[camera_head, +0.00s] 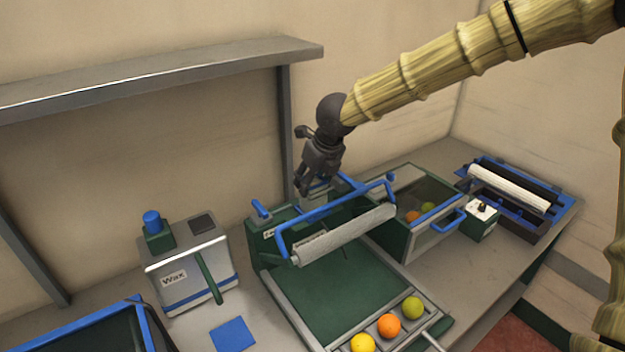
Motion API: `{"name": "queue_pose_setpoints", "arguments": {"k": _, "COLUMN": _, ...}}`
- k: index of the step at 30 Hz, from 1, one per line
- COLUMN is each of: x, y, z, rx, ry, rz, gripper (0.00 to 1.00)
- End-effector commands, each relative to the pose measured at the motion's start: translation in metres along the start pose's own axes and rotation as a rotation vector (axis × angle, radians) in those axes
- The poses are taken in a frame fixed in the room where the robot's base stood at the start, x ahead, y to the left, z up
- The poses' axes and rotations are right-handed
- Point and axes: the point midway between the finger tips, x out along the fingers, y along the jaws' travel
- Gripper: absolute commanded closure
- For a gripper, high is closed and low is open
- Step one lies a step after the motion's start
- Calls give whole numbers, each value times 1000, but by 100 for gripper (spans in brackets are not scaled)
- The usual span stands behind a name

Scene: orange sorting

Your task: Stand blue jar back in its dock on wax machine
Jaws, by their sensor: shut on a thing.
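The wax machine (190,262) is a grey box labelled "Wax" at the left, with a green lever on its front. A small blue jar-like piece (152,219) stands upright in a green holder (159,238) on its top; I cannot tell whether it is fully seated. My gripper (317,188) is well to the right of the wax machine. It is shut at the blue frame (325,211) of a pale roller (345,236), above the green tray. Its fingertips are partly hidden, so the exact grip is unclear.
A green sorting tray (335,283) holds an orange, a yellow and a green fruit at its front. A clear-lidded green bin (425,205) with fruit stands right of it. A blue square (233,334) lies on the bench. A grey shelf (160,78) overhangs the back left.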

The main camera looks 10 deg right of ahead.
Motion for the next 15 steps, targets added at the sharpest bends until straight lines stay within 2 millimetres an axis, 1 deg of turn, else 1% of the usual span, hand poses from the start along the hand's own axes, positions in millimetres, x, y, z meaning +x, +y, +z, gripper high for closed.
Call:
{"name": "queue_pose_setpoints", "arguments": {"k": 2, "x": 2, "y": 0, "z": -1, "rx": 0, "ry": 0, "rz": 0, "gripper": 86}}
{"name": "queue_pose_setpoints", "arguments": {"k": 3, "x": 2, "y": 0, "z": -1, "rx": 0, "ry": 0, "rz": 0, "gripper": 47}}
{"name": "queue_pose_setpoints", "arguments": {"k": 6, "x": 2, "y": 0, "z": -1, "rx": 0, "ry": 0, "rz": 0, "gripper": 31}}
{"name": "queue_pose_setpoints", "arguments": {"k": 15, "x": 2, "y": 0, "z": -1, "rx": 0, "ry": 0, "rz": 0, "gripper": 31}}
